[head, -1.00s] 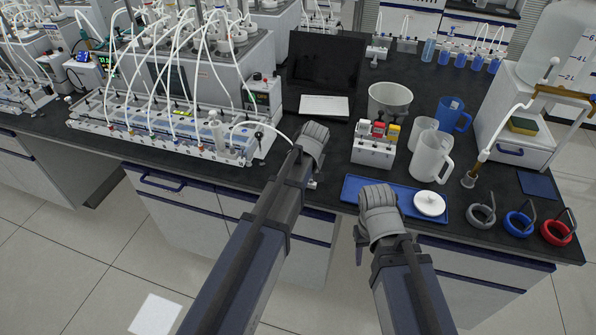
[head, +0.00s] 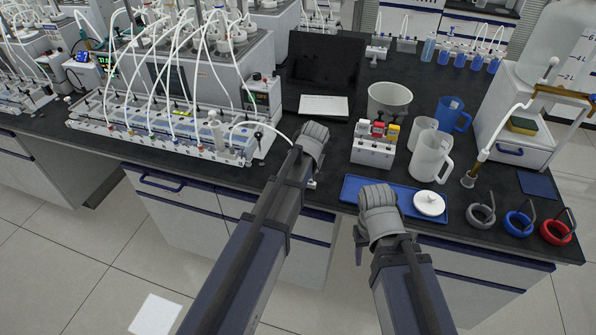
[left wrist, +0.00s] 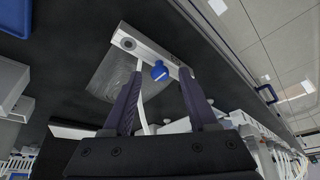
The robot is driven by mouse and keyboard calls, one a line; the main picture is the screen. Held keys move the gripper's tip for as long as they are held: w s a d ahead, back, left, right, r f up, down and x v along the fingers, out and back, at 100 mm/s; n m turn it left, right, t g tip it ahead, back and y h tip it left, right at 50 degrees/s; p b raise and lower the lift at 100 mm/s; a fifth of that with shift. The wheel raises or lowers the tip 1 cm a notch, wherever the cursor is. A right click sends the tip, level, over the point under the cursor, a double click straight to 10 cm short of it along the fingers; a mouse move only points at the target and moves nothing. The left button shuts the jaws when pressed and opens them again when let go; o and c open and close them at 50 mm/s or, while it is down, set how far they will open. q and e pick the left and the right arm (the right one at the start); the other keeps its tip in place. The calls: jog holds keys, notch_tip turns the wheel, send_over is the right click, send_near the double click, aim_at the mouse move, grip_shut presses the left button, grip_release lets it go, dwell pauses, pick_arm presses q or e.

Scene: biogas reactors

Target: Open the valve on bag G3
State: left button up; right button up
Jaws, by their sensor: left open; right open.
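In the left wrist view a clear, greyish bag (left wrist: 112,78) lies on the dark bench, with a pale bar (left wrist: 135,44) along one edge. A round blue valve knob (left wrist: 159,71) sits on this bar. I cannot read a label, so I cannot tell whether this is G3. My left gripper (left wrist: 160,74) is open, with one finger on each side of the knob; I cannot tell if they touch it. In the head view my left arm hides the bag and these fingers. My right gripper (head: 360,250) hangs off the bench front, mostly hidden behind its own wrist, open.
A tubed reactor rack (head: 180,125) stands left on the bench.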

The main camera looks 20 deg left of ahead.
pick_arm(q)
jog(key=p+v, duration=0.7)
jog(key=v, duration=0.1)
dwell(0.5)
jog(key=s+d+m+g, duration=0.1)
jog(key=s+d+m, duration=0.2)
jog(key=s, duration=0.4)
jog(key=s+d+f+m+g+h, duration=0.1)
jog(key=s+d+m, duration=0.3)
jog(key=s, duration=0.3)
jog(key=s+d+m+g+h, duration=0.1)
jog(key=s+d+m, duration=0.2)
jog(key=s+m, duration=0.2)
jog(key=shift+s+d+f+m+g, duration=0.3)
jog(key=shift+s+d+f, duration=0.05)
jog(key=shift+s, duration=0.75)
